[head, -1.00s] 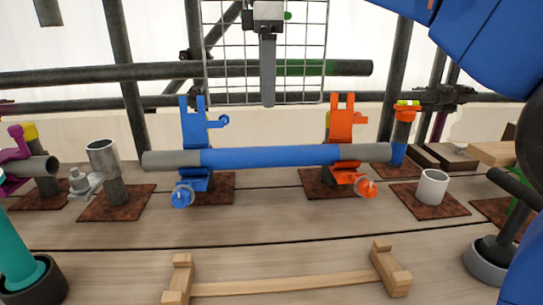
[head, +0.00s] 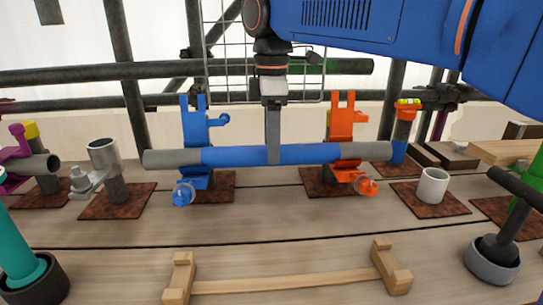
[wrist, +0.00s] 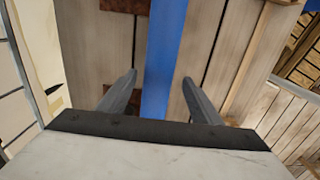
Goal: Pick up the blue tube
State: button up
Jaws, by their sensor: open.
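The blue tube (head: 230,156) lies level across a blue clamp (head: 194,130) on the left and an orange clamp (head: 342,122) on the right, with grey ends showing beyond its blue middle.
A wooden cradle (head: 290,285) lies on the planks in front. A wire mesh panel (head: 233,85) and scaffold pipes are behind.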

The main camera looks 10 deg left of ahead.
jog(key=shift+f, duration=0.65)
grip_shut()
jog(key=shift+r, duration=0.2)
